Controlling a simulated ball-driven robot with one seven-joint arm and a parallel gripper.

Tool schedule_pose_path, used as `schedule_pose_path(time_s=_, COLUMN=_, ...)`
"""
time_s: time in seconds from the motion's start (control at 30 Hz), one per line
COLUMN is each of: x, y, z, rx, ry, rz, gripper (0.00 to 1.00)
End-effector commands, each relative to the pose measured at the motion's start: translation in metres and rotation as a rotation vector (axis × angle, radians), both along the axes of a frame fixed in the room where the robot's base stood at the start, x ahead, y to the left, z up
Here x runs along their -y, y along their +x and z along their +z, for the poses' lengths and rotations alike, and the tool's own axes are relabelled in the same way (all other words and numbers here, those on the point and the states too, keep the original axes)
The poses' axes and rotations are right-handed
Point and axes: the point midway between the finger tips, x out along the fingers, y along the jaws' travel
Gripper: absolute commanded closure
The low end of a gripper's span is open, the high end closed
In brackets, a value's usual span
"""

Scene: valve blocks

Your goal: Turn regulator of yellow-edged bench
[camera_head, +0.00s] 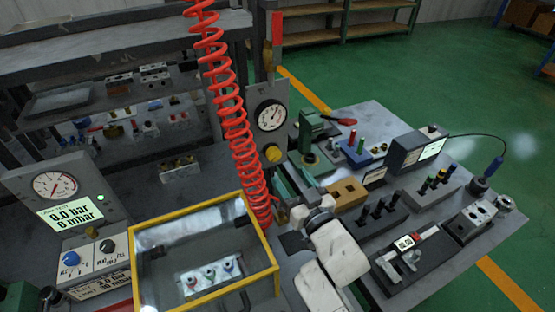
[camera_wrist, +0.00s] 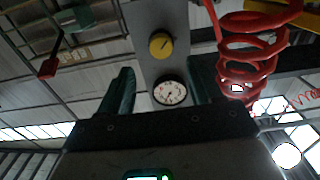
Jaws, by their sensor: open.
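The yellow regulator knob (camera_head: 273,153) sits on a grey upright panel, below a round white gauge (camera_head: 271,115). The yellow-edged clear box (camera_head: 262,284) stands in front and to the left. My gripper (camera_head: 290,180) is low in front of the panel, its dark green fingers partly lost among the bench items. In the wrist view, my gripper (camera_wrist: 161,68) is open and empty, its fingers apart. There the yellow knob (camera_wrist: 161,45) lies just past the fingertips, roughly centred between them, and the gauge (camera_wrist: 170,92) shows between the fingers. No contact with the knob is visible.
A red coiled hose (camera_head: 232,120) hangs close to the left of the panel. A test unit (camera_head: 60,200) with a gauge and dials stands at far left. The right bench holds a green vice (camera_head: 308,140), a wooden block (camera_head: 346,194) and valve blocks.

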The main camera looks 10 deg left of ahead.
Motion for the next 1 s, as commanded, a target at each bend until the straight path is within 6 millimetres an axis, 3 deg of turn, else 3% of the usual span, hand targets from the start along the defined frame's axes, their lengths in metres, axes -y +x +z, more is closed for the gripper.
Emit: schedule_pose_path(time_s=1.0, x=-0.048, y=0.069, z=0.000, rx=0.000, ry=0.002, rz=0.001, gripper=0.36)
